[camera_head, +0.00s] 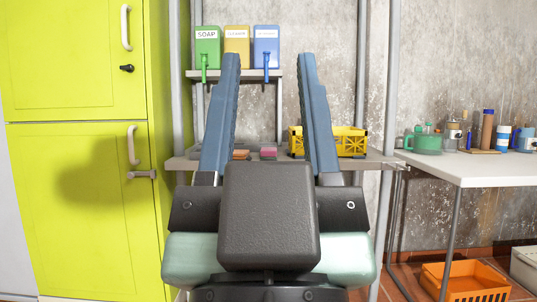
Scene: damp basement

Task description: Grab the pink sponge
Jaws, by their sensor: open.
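A small pink sponge (268,152) lies on the grey shelf (184,163) ahead, seen between my fingers. An orange sponge-like block (241,154) lies just left of it. My gripper (268,60) is open and empty, its two blue fingers pointing forward and spread apart. In this view the pink sponge shows between the fingers, nearer the middle. The dark body of my gripper stands in front of the shelf's front edge. How far the fingertips are from the sponge I cannot tell.
A yellow crate (352,141) stands on the shelf at right, partly behind my right finger. Soap dispensers (237,47) hang above. A lime cabinet (80,200) stands left. A white table (480,168) with bottles is right, an orange basket (465,279) below.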

